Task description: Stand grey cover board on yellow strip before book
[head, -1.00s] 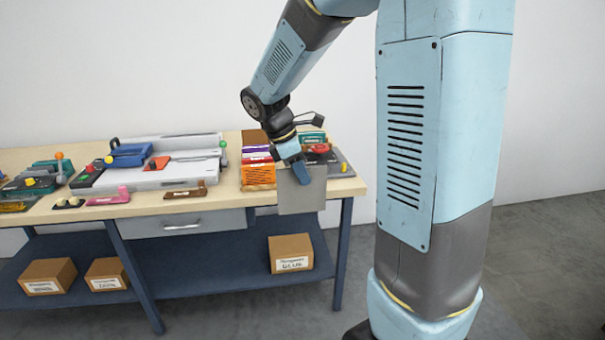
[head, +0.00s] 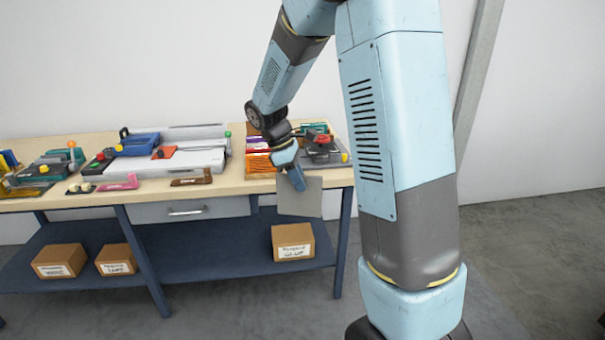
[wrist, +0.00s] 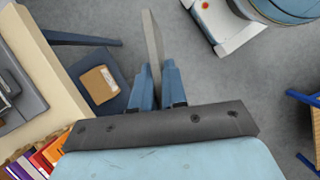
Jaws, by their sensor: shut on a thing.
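The grey cover board (head: 300,197) hangs upright in front of the bench's front edge, near its right end. My gripper (head: 297,180) is shut on the board near its upper edge. In the wrist view the board (wrist: 152,42) is seen nearly edge-on between the two fingers of my gripper (wrist: 157,85), clear of the bench and over the floor. Books with orange, red and purple spines (head: 259,160) stand on the bench just behind and left of my gripper; their spines (wrist: 46,156) also show at the wrist view's lower left. I cannot make out the yellow strip.
The wooden bench top (head: 236,187) carries a grey-and-white cutting machine (head: 185,165) in the middle and a black-and-red device (head: 322,147) at the right end. Small tools lie along the front edge. Labelled cartons (head: 293,247) sit on the blue lower shelf. Open floor lies in front.

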